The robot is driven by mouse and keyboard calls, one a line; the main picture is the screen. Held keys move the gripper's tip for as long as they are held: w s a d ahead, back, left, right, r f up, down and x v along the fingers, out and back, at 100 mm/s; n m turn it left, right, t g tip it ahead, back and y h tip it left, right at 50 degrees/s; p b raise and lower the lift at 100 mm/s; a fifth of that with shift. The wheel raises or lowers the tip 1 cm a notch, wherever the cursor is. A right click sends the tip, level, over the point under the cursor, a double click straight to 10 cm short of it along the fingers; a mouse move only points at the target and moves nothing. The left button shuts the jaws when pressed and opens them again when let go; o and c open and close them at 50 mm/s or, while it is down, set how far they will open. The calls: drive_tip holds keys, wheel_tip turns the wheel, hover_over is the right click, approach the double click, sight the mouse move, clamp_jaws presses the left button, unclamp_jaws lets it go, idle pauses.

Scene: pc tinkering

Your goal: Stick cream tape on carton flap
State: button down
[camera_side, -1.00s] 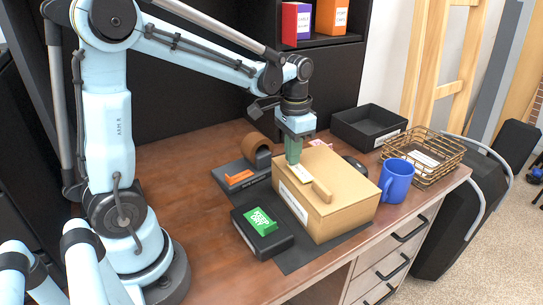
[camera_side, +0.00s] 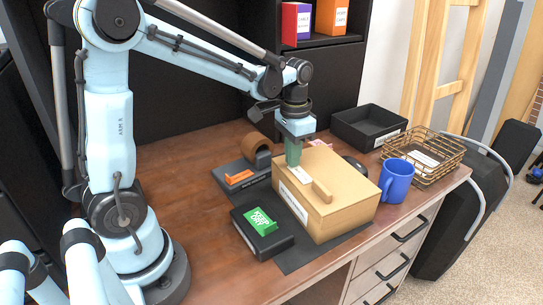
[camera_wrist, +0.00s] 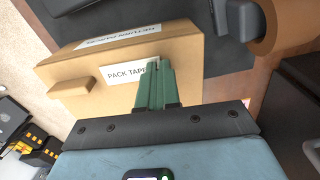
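The cardboard carton (camera_side: 340,210) stands closed on a dark mat, with a raised cardboard tab (camera_side: 322,191) on top. A pale strip marked PACK TAPE (camera_wrist: 122,74), seemingly the cream tape, is at the carton's top; it also shows in the side view (camera_side: 301,177). My gripper (camera_side: 293,166) points down at the carton top's far left part. Its green fingers (camera_wrist: 157,66) are together over one end of the strip and appear to pinch it. The fingers hide that end. Whether the strip lies fully flat on the cardboard I cannot tell.
A brown tape roll (camera_side: 256,145) and an orange piece (camera_side: 240,178) are left of the carton. A black box with a green label (camera_side: 261,222) lies in front. A blue mug (camera_side: 396,180), wire basket (camera_side: 440,165) and black tray (camera_side: 368,128) stand right. The desk's left is clear.

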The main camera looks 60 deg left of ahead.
drive_tip(key=c, duration=1.3)
unclamp_jaws()
wheel_tip(320, 180, up, 12)
drive_tip(key=shift+r, duration=0.1)
drive_tip(key=s+d+f+t, duration=0.4)
drive_tip(key=s+f, duration=0.1)
drive_tip(key=s+d+f+n+t, duration=0.1)
drive_tip(key=s+d+f+t, duration=0.1)
drive_tip(key=s+f+t, duration=0.1)
drive_tip(key=shift+s+d, duration=0.15)
drive_tip(key=shift+d, duration=0.15)
